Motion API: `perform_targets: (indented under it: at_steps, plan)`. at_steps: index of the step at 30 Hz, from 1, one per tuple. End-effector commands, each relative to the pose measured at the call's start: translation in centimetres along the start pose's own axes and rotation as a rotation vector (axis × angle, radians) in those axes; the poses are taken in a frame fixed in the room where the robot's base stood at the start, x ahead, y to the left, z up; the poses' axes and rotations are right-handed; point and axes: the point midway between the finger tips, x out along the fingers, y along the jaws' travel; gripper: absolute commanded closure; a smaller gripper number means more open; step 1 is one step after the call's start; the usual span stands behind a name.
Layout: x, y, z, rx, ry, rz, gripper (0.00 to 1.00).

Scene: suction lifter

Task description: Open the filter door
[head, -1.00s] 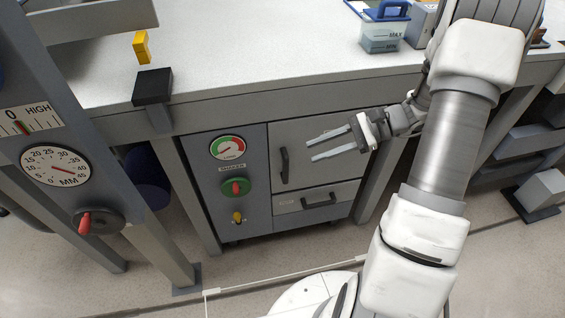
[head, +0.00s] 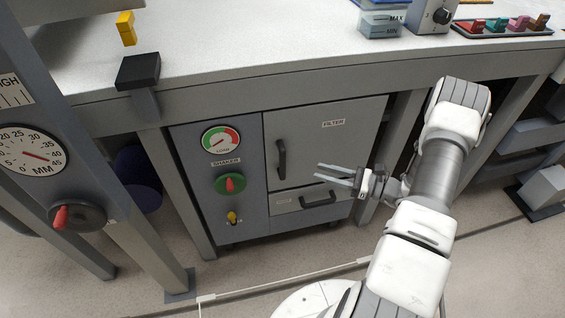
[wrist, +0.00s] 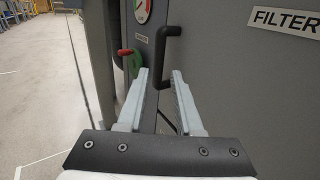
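The filter door (head: 340,139) is a grey panel labelled FILTER under the bench, and it looks shut. Its dark upright handle (head: 281,160) is on the door's left edge. In the wrist view the handle (wrist: 163,52) stands beyond the fingertips, roughly between them. The label on the door (wrist: 287,20) shows at upper right there. My gripper (head: 318,174) is open and empty, to the right of the handle in the head view, apart from it. In the wrist view both fingers (wrist: 159,76) are spread.
A shaker panel with a gauge (head: 221,140), green-and-red knob (head: 230,184) and yellow switch (head: 233,217) is left of the door. A drawer with a dark handle (head: 318,200) is below the door. A bench leg (head: 398,139) stands right of the cabinet.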

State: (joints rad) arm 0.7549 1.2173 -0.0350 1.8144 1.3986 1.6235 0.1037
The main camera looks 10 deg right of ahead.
Motion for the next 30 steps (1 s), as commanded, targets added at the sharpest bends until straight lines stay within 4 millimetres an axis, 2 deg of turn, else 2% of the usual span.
perform_targets:
  at_steps: [1,6,15,21,30]
  plan:
    - [1.3,0.1,-0.1,-0.001,-0.001,0.006,0.66]
    - [5.1,0.1,-0.2,-0.001,0.000,0.006,0.66]
    - [10.8,0.1,-0.1,-0.002,0.001,0.005,0.66]
    - [12.5,0.1,0.0,-0.002,0.001,0.002,0.66]
    - [12.8,0.0,0.0,-0.002,0.001,0.001,0.66]
